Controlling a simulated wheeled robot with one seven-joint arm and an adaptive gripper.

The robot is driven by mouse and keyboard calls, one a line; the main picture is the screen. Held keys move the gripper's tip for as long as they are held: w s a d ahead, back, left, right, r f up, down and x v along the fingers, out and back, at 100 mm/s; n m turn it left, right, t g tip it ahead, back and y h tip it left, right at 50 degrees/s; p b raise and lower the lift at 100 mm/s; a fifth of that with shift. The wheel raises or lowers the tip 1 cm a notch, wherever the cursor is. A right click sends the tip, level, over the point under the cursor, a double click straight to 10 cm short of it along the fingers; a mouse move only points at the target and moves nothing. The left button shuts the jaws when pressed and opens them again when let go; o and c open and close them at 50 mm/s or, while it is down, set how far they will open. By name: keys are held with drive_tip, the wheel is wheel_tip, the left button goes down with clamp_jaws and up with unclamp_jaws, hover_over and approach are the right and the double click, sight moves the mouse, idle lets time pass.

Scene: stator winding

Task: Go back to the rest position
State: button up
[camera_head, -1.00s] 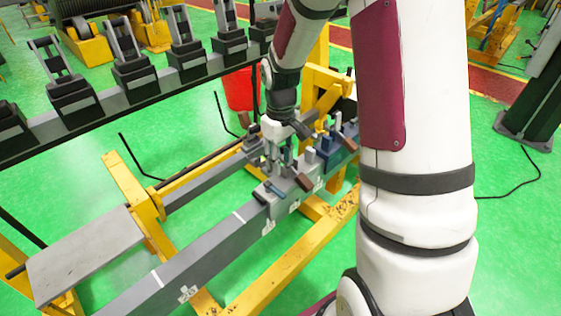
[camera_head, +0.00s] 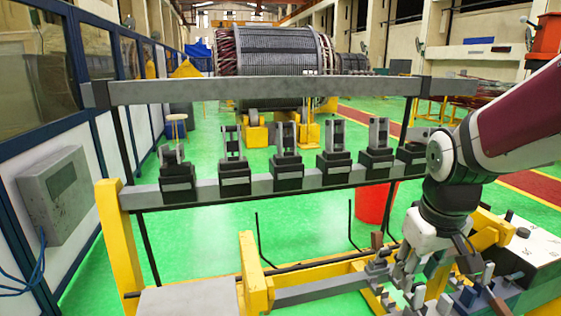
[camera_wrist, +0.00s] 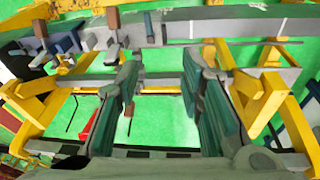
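My gripper (camera_head: 408,282) is at the lower right of the head view, hanging down over the grey beam and its small blocks on the yellow frame. In the wrist view my gripper (camera_wrist: 165,85) shows two dark green fingers spread wide apart with nothing between them. Green floor and a grey beam (camera_wrist: 245,78) show beyond the fingers. In the head view the fingertips are small and close to the blocks, so I cannot tell whether they touch.
A rail (camera_head: 215,188) with several black clamp blocks spans the middle. A red bin (camera_head: 375,200) stands behind my gripper. A yellow post (camera_head: 118,245) and grey box (camera_head: 57,195) are at the left. A large stator (camera_head: 275,62) stands behind. Green floor lies open between.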

drive_tip(key=s+a+r+t, duration=0.1)
drive_tip(key=s+a+r, duration=0.1)
drive_tip(key=s, duration=0.4)
drive_tip(key=s+a+r+m+t, duration=0.1)
drive_tip(key=s+a+r+t, duration=0.1)
drive_tip(key=s+r, duration=0.3)
drive_tip(key=shift+s+a+r+m+y, duration=0.35)
drive_tip(key=shift+s+a, duration=0.25)
drive_tip(key=shift+s, duration=0.5)
drive_tip(key=shift+a, duration=0.15)
